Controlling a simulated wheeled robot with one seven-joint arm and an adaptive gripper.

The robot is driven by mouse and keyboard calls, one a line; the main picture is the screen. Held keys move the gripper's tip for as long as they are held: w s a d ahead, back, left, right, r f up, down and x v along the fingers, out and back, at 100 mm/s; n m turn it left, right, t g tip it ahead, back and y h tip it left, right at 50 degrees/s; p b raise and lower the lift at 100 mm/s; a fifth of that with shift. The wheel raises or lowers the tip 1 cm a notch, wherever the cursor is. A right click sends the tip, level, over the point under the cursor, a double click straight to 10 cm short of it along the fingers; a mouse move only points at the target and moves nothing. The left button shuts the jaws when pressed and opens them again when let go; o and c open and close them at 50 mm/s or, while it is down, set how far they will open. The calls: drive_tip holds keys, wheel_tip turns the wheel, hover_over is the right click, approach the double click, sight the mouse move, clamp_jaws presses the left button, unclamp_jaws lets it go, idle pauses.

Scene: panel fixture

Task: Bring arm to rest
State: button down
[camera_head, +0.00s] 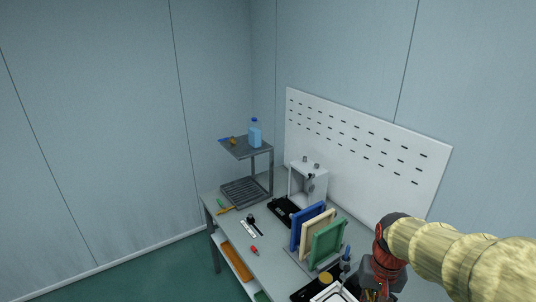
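My arm, in a pale yellow ribbed sleeve, reaches in from the right edge. Its red and dark wrist ends in my gripper (372,291) at the bottom right, low over the near right part of the workbench (273,262). The fingers are small, dark and partly cut off by the lower edge, so I cannot tell whether they are open, shut or holding anything. Close by on its left are a dark tray with a round yellow piece (326,280) and a blue-topped item (346,254).
Blue, cream and green panels (327,243) stand upright left of my wrist. A white box fixture (307,182) is behind them, before a white pegboard (350,150). A raised shelf (246,149) holds a blue bottle (254,134). Small tools lie on the bench's left part.

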drive_tip(key=s+a+n+t+b, duration=0.3)
drive_tip(key=s+a+t+b, duration=0.2)
drive_tip(key=s+b, duration=0.6)
drive_tip(key=shift+s+a+f+b, duration=0.15)
drive_tip(key=shift+a+f+b, duration=0.2)
drive_tip(key=shift+a, duration=0.15)
